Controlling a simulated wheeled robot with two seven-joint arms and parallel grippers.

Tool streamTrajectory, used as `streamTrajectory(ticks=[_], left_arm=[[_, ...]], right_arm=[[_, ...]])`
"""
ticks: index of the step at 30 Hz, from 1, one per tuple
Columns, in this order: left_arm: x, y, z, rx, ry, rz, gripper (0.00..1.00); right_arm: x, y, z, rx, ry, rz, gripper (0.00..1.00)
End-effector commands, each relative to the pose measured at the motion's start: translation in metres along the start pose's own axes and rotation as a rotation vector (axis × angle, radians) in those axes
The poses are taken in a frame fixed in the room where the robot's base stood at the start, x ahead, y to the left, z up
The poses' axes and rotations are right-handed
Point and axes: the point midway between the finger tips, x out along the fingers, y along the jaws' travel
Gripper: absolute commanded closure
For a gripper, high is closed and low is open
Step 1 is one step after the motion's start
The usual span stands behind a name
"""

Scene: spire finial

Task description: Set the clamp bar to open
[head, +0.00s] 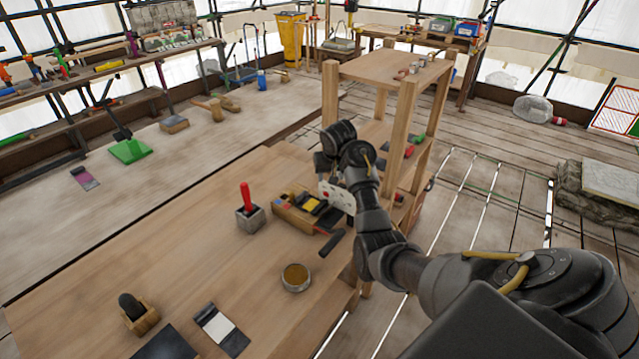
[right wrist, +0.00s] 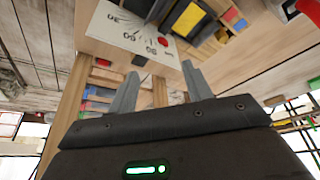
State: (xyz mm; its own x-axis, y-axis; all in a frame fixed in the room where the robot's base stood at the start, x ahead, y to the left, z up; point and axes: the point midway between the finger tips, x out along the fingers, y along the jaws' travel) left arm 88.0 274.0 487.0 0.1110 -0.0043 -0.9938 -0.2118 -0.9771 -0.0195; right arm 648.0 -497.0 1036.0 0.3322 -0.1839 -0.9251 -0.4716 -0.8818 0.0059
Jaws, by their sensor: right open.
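A wooden-sided box (head: 290,215) on the workbench holds a yellow block in a black frame (head: 312,204), which also shows in the right wrist view (right wrist: 188,18). A white plate (head: 338,196) with dark markings and a red dot stands at its right; this plate (right wrist: 125,28) is ahead of my right fingers in the right wrist view. I cannot tell for sure which part is the clamp bar or how it is set. My right gripper (right wrist: 160,88) is open, with nothing between its fingers. In the head view my right arm hides it. My left gripper is not in view.
A grey block with a red handle (head: 248,212), a round tin (head: 295,277) and a dark-handled tool (head: 330,241) are near the box. A wooden shelf stand (head: 375,68) rises just behind my right arm.

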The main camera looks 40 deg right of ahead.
Motion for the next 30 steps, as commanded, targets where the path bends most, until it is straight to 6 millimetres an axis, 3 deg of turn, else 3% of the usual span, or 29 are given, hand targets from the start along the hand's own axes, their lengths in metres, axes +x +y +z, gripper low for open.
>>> streamTrajectory(ticks=[7,13,21,30], left_arm=[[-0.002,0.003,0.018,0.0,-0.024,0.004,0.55],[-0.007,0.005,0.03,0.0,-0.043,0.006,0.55],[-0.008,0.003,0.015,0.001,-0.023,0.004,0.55],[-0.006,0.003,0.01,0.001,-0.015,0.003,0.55]], right_arm=[[0.004,0.0,-0.003,0.004,-0.001,-0.002,0.5],[0.033,0.001,-0.002,0.001,-0.005,0.001,0.5],[0.083,0.001,-0.002,0.002,-0.003,0.001,0.5],[0.106,0.0,-0.002,0.003,0.0,-0.001,0.5]])
